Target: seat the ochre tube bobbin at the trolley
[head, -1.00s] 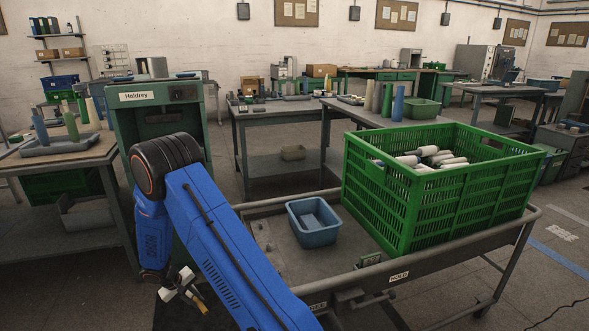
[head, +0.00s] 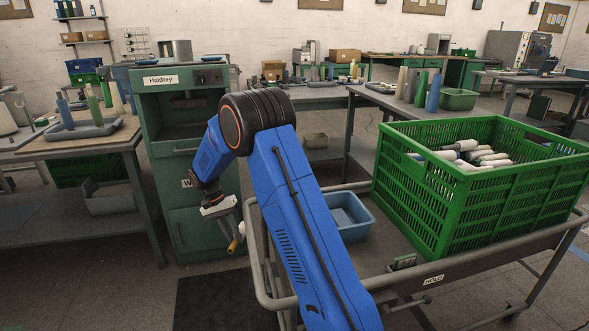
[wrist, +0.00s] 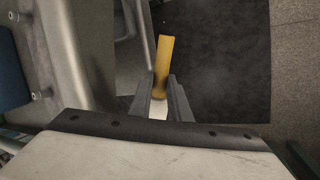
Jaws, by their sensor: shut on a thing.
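My gripper (head: 232,236) hangs pointing down beside the near left end of the trolley (head: 440,262). It is shut on the ochre tube bobbin (head: 234,246), whose yellow end sticks out below the jaws. In the wrist view the jaws (wrist: 166,98) grip the ochre bobbin (wrist: 166,58) near its pale end, over a dark floor mat (wrist: 222,60). The trolley is a grey metal cart with a raised rail. My own blue arm hides part of its left side.
A green crate (head: 440,205) of pale bobbins fills the trolley's right side, with a blue bin (head: 350,212) to its left. A green Haldrey cabinet (head: 172,120) stands behind my gripper. A table (head: 120,140) with upright tubes stands at left.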

